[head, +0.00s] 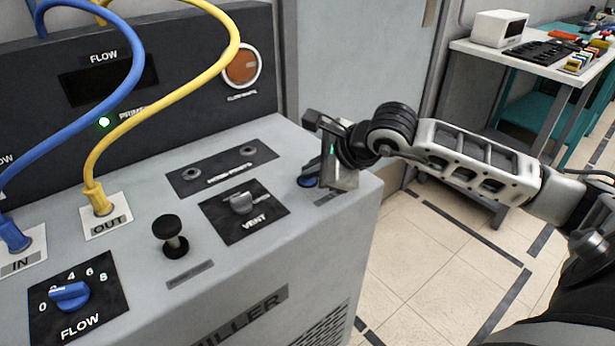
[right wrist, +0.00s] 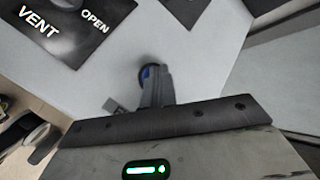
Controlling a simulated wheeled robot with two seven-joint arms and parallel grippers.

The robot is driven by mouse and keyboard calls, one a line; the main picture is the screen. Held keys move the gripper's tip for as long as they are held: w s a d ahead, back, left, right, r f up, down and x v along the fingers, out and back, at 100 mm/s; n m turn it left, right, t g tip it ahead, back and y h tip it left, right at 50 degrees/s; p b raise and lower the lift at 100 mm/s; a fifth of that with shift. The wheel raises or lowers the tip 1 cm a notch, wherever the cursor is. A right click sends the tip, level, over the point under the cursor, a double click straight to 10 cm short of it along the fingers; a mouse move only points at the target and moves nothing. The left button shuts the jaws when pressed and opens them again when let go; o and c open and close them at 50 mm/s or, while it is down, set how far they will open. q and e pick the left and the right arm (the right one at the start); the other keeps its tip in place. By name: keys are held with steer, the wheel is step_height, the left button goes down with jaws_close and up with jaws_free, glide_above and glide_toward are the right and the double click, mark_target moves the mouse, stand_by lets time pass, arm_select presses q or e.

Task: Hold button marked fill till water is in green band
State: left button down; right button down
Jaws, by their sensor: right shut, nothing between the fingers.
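A blue round button (head: 308,178) sits at the right end of the grey chiller's (head: 230,296) top. It shows partly in the right wrist view (right wrist: 146,72), mostly covered by my fingers. A small label beside it is not readable, so I cannot read "fill". My right gripper (head: 324,183) is shut and empty, with its fingertips at the button, also seen in the right wrist view (right wrist: 151,80). I cannot tell whether the button is pressed. No water level or green band is clearly visible. My left gripper is out of view.
The vent valve (head: 243,203), a black knob (head: 170,236) and a blue flow dial (head: 69,295) stand on the chiller top. A blue hose (head: 120,90) and yellow hose (head: 160,108) arch at left. An orange disc (head: 242,68) is on the back panel.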

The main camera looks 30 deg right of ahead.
mark_target(313, 182)
stand_by(0.6)
steer(key=shift+r+p, duration=0.3)
steer(key=shift+r, duration=0.5)
steer(key=shift+r+p, duration=1.3)
steer(key=shift+r, duration=1.3)
steer(key=shift+f, duration=0.1)
